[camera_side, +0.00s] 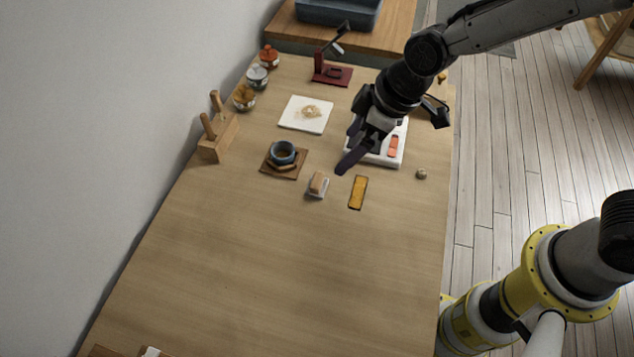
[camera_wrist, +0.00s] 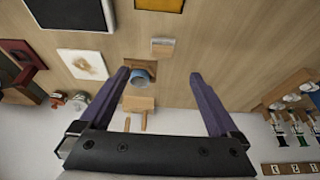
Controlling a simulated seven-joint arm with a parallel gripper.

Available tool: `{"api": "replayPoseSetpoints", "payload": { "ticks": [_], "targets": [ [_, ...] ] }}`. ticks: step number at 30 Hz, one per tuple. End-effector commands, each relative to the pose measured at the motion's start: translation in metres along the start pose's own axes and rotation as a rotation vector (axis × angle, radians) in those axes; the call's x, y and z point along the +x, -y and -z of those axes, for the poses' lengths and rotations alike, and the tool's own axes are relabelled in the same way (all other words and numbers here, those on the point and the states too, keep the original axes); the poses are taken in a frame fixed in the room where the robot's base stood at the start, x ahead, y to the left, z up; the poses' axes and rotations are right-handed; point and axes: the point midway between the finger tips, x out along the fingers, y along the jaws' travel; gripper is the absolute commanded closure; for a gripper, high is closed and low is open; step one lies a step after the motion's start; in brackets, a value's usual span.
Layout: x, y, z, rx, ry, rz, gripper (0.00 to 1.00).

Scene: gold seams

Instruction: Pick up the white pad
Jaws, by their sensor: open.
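A small white pad with a tan block on it (camera_side: 318,186) lies on the table, left of a yellow bar (camera_side: 358,192). It also shows in the wrist view (camera_wrist: 162,49), above the space between my fingers. A larger flat white square (camera_side: 295,117) with a gold-brown stain lies farther back; it shows at the left of the wrist view (camera_wrist: 82,66). I cannot tell for sure which one the task names. My gripper (camera_side: 345,165) hangs above the table, right of the small pad. In the wrist view its purple fingers (camera_wrist: 158,76) are wide apart and empty.
A blue cup (camera_side: 283,151) sits on a brown mat (camera_side: 270,171). A white-rimmed tray (camera_side: 372,161) is partly hidden under my arm. A wooden pegged block (camera_side: 215,143) and small jars (camera_side: 257,77) line the wall side. The table's front is mostly clear.

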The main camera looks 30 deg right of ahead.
Motion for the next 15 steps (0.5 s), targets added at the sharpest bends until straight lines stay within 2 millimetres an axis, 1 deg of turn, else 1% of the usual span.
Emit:
{"api": "replayPoseSetpoints", "payload": {
  "ticks": [6, 9, 12, 15],
  "targets": [
    [0.041, 0.0, -0.002, 0.002, 0.007, 0.001, 0.03],
    [0.058, 0.0, -0.002, 0.002, 0.006, 0.001, 0.03],
    [0.07, 0.0, -0.001, 0.002, 0.004, 0.001, 0.03],
    [0.076, 0.0, -0.001, 0.002, 0.002, -0.001, 0.03]
  ]
}}
